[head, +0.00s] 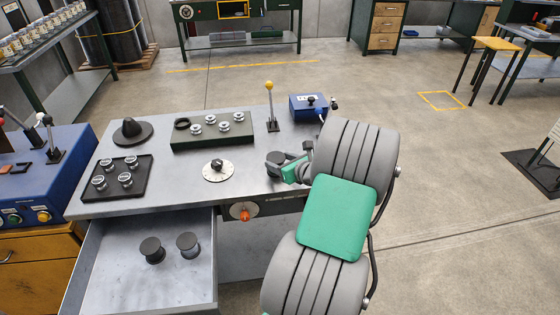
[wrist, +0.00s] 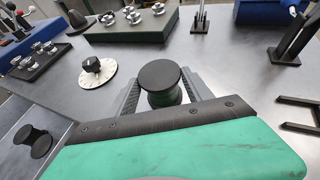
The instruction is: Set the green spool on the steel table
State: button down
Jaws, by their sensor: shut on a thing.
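A spool with dark flanges and a dark green middle (wrist: 162,96) stands upright between my gripper's fingers (wrist: 163,88) in the wrist view. My gripper (head: 288,169) is shut on it in the head view, where the spool (head: 274,159) shows at the right front part of the steel table (head: 180,190). Whether the spool's base touches the tabletop I cannot tell. My arm hides part of the table's right end.
An open drawer (head: 105,255) below the table holds two dark spools (head: 152,250) (head: 187,244). On the table are a round white dial (head: 218,171), a black tray (head: 110,190), a green block (head: 213,143), a yellow-knobbed lever (head: 271,110) and a blue box (head: 307,107).

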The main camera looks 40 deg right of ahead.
jog(key=shift+f, duration=0.1)
jog(key=shift+c, duration=2.2)
grip_release()
